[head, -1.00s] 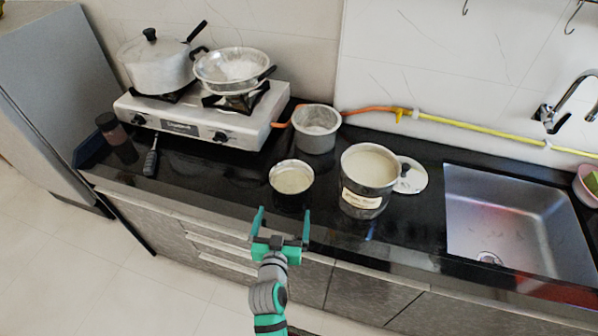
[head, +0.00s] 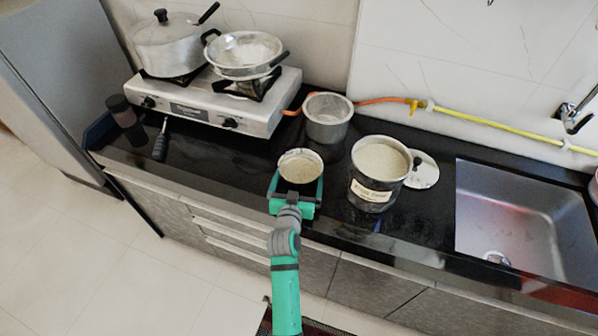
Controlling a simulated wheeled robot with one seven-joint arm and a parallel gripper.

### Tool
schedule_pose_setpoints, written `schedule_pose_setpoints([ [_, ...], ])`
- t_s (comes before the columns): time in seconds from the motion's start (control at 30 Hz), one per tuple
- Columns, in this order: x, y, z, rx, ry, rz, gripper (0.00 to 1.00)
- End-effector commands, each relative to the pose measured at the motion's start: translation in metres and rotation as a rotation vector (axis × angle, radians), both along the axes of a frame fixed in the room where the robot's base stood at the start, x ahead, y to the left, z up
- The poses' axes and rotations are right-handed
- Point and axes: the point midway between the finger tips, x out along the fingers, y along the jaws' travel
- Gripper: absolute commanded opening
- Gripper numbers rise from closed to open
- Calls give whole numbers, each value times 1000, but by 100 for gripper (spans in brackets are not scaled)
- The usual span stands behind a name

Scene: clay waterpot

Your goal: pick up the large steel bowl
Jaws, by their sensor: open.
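A round steel bowl (head: 300,163) with a bright rim, dark outer side and pale inside stands on the black counter near its front edge. My gripper (head: 298,179) is open, with one finger on each side of this bowl. Whether the fingers touch it cannot be told. The gripper hides the bowl's lower front. A somewhat larger plain steel vessel (head: 328,120) stands behind it to the right. Which of the two the task calls the large steel bowl is not certain from the view.
A tall labelled steel pot (head: 374,190) stands close to the right, with a round lid (head: 422,172) beside it. The stove (head: 205,108) bears a lidded pot (head: 168,48) and a pan (head: 245,52). The sink (head: 520,215) is at the right.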

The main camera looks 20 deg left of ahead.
Motion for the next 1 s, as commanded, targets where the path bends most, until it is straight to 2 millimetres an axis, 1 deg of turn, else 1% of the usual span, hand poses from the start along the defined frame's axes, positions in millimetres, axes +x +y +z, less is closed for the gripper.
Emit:
schedule_pose_setpoints([
  [0.03,6,1,-1,0,0,1,100],
  [0.13,13,1,-2,0,0,1,100],
  [0.4,15,0,-3,3,0,1,100],
  [0.43,15,1,-3,4,0,3,95],
  [0.47,15,2,-3,3,-1,4,88],
  [0.5,15,2,-3,3,-1,4,78],
  [0.53,15,3,-2,2,-1,4,72],
  [0.87,15,4,-1,1,-1,5,72],
  [1.0,16,3,6,3,-3,4,72],
])
